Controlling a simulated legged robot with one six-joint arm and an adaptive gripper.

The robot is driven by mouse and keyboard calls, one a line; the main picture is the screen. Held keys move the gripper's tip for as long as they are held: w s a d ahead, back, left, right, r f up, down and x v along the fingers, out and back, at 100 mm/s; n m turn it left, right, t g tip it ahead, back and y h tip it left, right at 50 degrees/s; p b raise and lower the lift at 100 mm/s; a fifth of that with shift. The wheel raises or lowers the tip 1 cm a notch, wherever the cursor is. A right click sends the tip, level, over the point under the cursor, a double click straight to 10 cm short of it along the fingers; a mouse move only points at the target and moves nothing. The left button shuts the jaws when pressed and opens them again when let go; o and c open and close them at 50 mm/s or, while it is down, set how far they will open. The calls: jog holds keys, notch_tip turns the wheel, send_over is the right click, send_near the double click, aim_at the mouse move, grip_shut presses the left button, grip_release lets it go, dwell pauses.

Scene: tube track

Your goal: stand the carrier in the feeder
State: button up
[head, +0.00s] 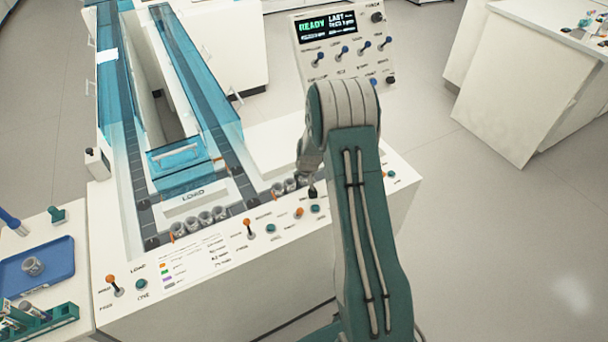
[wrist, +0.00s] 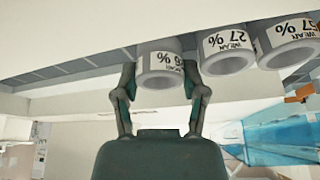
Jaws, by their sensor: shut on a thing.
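My gripper (wrist: 160,88) is shut on a grey ring-like carrier (wrist: 158,80), with one finger on each side of it. Its white label is upside down in the wrist view and partly cut off. Two more carriers (wrist: 226,62) and (wrist: 287,48) stand in a row to its right there, apart from my gripper. I cannot tell which part is the feeder.
Blue-covered tracks (head: 205,75) run back. Orange and green knobs line the bench's front. A switch panel (head: 343,50) stands behind my arm. A blue tray (head: 60,268) holds a loose carrier (head: 32,266).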

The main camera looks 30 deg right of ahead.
jog(key=shift+f, duration=0.25)
jog(key=o, duration=0.9)
jog(key=shift+d, duration=0.1)
jog(key=v, duration=1.2)
dwell(0.4)
